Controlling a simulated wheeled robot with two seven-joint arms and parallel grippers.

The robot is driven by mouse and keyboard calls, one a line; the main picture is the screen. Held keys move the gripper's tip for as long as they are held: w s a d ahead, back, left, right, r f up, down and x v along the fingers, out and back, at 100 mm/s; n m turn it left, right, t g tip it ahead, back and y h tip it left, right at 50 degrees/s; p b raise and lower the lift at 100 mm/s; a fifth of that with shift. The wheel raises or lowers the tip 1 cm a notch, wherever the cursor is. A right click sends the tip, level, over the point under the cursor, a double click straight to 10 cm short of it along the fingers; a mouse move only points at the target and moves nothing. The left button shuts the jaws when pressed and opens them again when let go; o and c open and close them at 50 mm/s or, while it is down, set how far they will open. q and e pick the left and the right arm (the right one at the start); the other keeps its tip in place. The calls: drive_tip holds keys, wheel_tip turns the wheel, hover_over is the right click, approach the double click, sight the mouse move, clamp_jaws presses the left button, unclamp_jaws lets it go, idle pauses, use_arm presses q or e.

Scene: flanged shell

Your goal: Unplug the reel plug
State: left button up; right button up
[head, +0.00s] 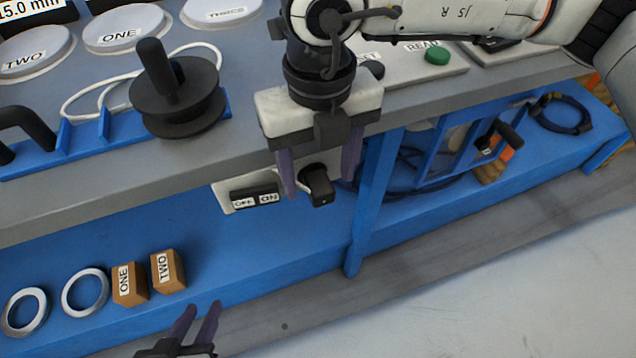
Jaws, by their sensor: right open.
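A black plug (319,187) sits in a white switched socket (228,198) on the front of the bench, below the worktop edge. The socket's black rocker (256,195) is marked OFF and ON. My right gripper (320,186) is over the plug from above, with its purple fingers apart, one on each side of the plug. I cannot tell whether either finger touches it. A blue-framed cable reel (440,158) with dark cable stands on the lower shelf to the right. My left gripper (203,306) is low at the bottom edge, its fingers apart and empty.
On the blue lower shelf (230,255) lie two metal rings (86,293) and blocks marked ONE (129,284) and TWO (168,270). A blue post (371,205) stands right of the plug. A black spool (178,100) and a green button (437,56) are on the worktop.

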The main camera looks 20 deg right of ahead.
sight(319, 182)
drive_tip(key=shift+b, duration=0.3)
clamp_jaws()
idle(0.4)
drive_tip(key=shift+r, duration=0.15)
drive_tip(key=shift+r+p, duration=0.75)
drive_tip(key=shift+r, duration=0.6)
drive_tip(key=shift+r+p, duration=0.4)
drive_tip(key=shift+r, duration=0.45)
drive_tip(key=shift+r+p, duration=0.3)
drive_tip(key=shift+r, duration=0.35)
